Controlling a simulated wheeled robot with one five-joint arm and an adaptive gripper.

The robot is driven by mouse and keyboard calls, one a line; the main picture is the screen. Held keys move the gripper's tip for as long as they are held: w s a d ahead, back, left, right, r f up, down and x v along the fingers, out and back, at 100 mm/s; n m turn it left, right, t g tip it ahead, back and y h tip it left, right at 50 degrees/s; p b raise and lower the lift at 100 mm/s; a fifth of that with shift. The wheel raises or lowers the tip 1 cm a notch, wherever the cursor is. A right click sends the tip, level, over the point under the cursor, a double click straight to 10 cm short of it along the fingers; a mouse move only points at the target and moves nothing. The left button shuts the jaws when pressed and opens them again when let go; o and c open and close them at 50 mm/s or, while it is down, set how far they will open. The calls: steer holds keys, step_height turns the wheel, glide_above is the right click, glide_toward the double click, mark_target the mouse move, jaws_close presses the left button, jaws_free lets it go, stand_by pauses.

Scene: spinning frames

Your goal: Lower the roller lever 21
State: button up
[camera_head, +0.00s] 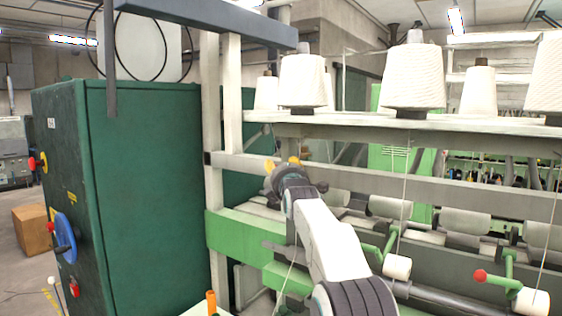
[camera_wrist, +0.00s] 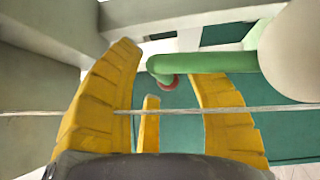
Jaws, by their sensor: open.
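My gripper (camera_head: 283,166) is open, its yellow fingers raised near the frame's pale rail in the head view. In the wrist view, my gripper (camera_wrist: 166,62) has its yellow fingers spread. A green lever (camera_wrist: 205,63) crosses from the right, with its bent end between the fingertips. Part of a red knob (camera_wrist: 168,83) shows behind that end. A white roller (camera_wrist: 296,50) is at the lever's right end. I see no number on it, and contact with the fingers cannot be told. This lever cannot be surely picked out in the head view.
A green lever with a white roller (camera_head: 397,267) stands right of my arm; another has a red knob (camera_head: 480,276). White yarn cones (camera_head: 413,75) stand on the upper shelf. A green cabinet (camera_head: 145,190) is at left. A thin yarn (camera_wrist: 290,107) crosses the wrist view.

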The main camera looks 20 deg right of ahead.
steer(key=shift+w+d+p, duration=0.1)
steer(key=shift+w+p, duration=0.2)
steer(key=shift+w, duration=0.25)
steer(key=shift+c, duration=0.4)
jaws_close()
